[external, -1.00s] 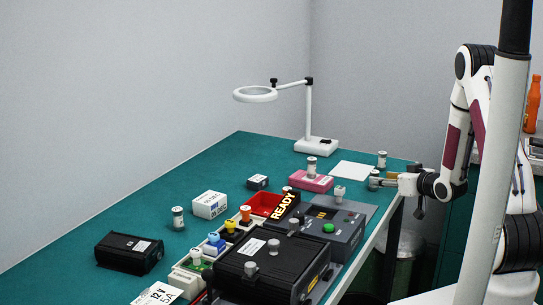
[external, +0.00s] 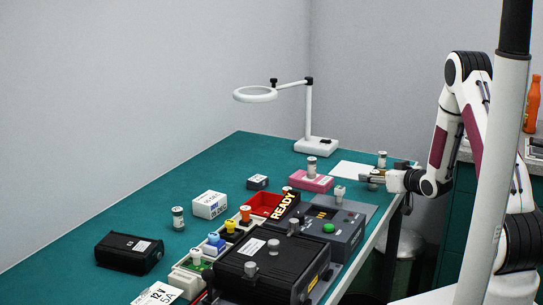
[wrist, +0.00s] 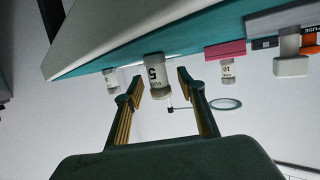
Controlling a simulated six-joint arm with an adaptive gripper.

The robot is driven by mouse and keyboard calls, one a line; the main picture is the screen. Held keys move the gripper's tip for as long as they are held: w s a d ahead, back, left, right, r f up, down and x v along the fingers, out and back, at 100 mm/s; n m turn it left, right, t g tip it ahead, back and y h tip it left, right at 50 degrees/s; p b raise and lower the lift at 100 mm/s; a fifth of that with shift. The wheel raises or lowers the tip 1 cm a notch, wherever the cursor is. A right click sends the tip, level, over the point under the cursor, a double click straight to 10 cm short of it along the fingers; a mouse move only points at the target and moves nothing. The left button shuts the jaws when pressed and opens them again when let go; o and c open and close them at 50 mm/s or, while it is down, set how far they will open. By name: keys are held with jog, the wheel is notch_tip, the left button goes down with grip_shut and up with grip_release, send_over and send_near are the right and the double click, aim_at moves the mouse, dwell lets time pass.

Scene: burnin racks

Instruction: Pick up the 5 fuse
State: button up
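The 5 fuse (wrist: 156,77), a pale cylinder marked "5", shows in the wrist view, which is turned upside down. It stands near the table edge, between the two fingertips or just beyond them; I cannot tell which. My gripper (wrist: 159,84) is open, with a gap beside the fuse on both sides. In the external view my gripper (external: 371,179) points left at the table's right edge, and its fingers partly hide the fuse (external: 374,184).
Another fuse (external: 382,159) stands close behind my gripper. A pink block (external: 312,181) with a fuse marked "10" (wrist: 227,70) stands to the left. A grey device (external: 345,228) lies in front. A magnifier lamp (external: 316,146) and white sheet (external: 349,169) are farther back.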

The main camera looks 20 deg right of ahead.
aim_at(375, 172)
dwell(0.3)
grip_shut()
jog(key=shift+r, duration=0.15)
jog(key=shift+r, duration=4.85)
